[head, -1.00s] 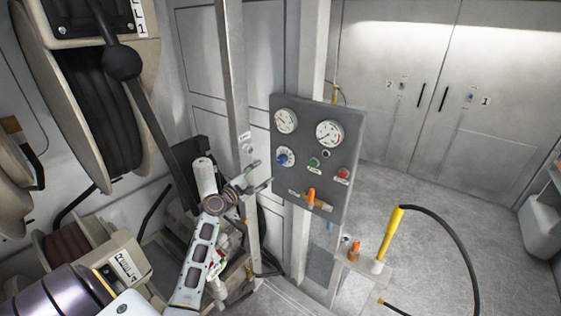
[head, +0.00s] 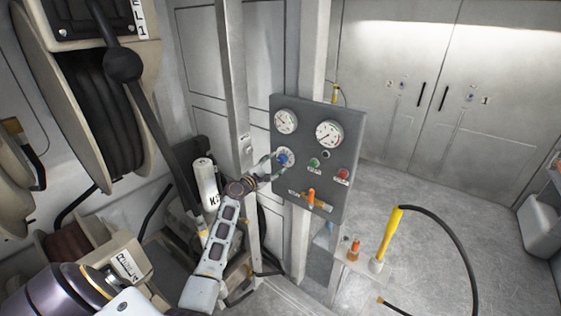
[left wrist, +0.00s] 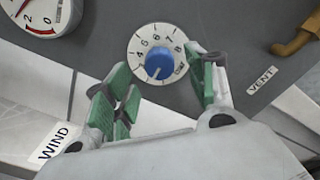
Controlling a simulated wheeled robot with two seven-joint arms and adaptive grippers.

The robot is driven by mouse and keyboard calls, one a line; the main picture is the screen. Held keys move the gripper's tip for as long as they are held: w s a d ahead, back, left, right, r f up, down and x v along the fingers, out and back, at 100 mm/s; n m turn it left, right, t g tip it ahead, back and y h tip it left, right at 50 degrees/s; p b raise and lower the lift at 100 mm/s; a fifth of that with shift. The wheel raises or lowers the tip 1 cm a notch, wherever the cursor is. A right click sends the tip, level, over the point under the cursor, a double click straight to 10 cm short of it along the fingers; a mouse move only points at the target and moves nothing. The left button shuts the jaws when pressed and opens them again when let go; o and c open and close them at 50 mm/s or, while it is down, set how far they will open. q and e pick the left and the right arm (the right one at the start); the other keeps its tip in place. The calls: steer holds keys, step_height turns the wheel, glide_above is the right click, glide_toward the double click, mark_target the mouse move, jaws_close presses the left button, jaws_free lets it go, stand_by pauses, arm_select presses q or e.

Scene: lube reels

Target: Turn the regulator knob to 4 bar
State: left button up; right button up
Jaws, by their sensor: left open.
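The blue regulator knob (head: 283,159) sits on a white dial at the left of the grey panel (head: 345,180). In the left wrist view the knob (left wrist: 158,64) is at upper centre, with numbers around it, 4 to 8 legible; its exact setting is hard to read. My left gripper (head: 270,162) is at the panel beside the knob. In the left wrist view its green-padded fingers (left wrist: 164,82) are open, one on each side just below the knob, with nothing held; contact cannot be told. My right gripper is not in view.
Two gauges (head: 328,134) sit above the knob. Green (head: 314,162) and red (head: 342,174) buttons and an orange lever (head: 311,198) are nearby on the panel. A metal post (head: 237,90) stands left of the panel, close to my left arm. Hose reels (head: 75,100) fill the left.

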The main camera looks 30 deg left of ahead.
mark_target(280, 161)
arm_select(q)
steer(key=shift+w+d, duration=0.1)
steer(key=shift+w, duration=2.05)
steer(key=shift+c, duration=0.6)
steer(key=c, duration=0.9)
